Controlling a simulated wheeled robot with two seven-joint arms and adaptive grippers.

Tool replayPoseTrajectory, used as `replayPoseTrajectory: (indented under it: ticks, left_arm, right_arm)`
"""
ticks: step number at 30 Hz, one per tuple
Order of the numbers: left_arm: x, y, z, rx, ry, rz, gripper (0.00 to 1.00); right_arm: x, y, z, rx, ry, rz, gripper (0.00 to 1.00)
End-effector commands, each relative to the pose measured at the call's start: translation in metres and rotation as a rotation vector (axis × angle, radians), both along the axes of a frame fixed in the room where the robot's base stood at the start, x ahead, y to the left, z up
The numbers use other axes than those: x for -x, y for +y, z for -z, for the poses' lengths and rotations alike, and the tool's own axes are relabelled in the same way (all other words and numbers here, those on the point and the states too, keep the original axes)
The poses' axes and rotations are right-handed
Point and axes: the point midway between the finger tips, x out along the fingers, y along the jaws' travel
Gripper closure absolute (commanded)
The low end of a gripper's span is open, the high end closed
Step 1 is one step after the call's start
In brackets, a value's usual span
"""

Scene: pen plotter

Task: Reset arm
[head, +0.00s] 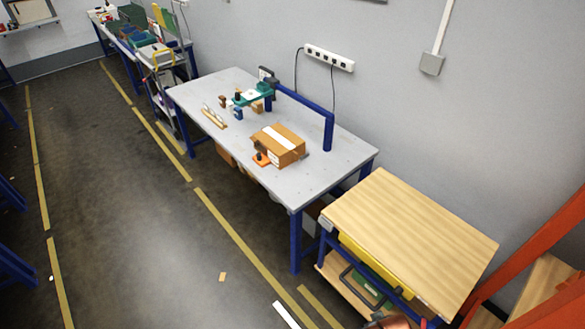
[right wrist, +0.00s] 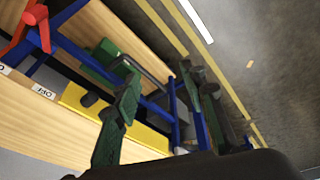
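My right gripper (right wrist: 162,72) shows in the right wrist view with its two dark green fingers spread apart and nothing between them. Beyond it are the wooden-top cart and the floor. My left gripper is not in view. In the head view a blue arm-like frame (head: 303,102) stands on the grey workbench (head: 330,172), with a post at its right end. Its left end carries a dark and teal device (head: 258,90). No gripper of mine is clearly seen near the bench.
A cardboard box (head: 284,147) with a white strip lies on the bench beside a small orange item (head: 261,160). The wooden-top cart (head: 408,238) stands right of the bench; its yellow part (right wrist: 135,133) shows in the wrist view. The floor (head: 130,215) left of the bench is mostly clear.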

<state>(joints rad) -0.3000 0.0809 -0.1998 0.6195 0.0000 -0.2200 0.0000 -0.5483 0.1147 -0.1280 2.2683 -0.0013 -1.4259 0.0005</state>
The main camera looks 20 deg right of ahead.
Motion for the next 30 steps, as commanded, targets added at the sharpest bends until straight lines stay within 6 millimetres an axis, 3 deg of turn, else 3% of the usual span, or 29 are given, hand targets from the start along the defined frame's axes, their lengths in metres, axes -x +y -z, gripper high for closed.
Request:
replayPoseTrajectory:
  ticks: [8, 14, 18, 24, 27, 30]
  left_arm:
    - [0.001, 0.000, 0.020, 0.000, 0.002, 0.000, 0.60]
    - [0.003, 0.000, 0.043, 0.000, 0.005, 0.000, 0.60]
    - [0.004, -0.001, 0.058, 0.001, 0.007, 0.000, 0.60]
    - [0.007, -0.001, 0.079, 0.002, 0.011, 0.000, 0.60]
    - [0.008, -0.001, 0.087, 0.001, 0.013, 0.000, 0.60]
    - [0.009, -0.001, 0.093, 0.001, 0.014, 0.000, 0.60]
  right_arm:
    - [-0.001, 0.005, 0.118, -0.011, 0.045, -0.017, 0.61]
    - [0.024, 0.011, 0.248, -0.020, 0.090, -0.036, 0.61]
    - [0.060, 0.014, 0.333, -0.025, 0.125, -0.052, 0.61]
    - [0.131, 0.017, 0.433, -0.030, 0.174, -0.076, 0.61]
    - [0.168, 0.016, 0.467, -0.031, 0.193, -0.086, 0.61]
    - [0.199, 0.015, 0.488, -0.032, 0.208, -0.095, 0.61]
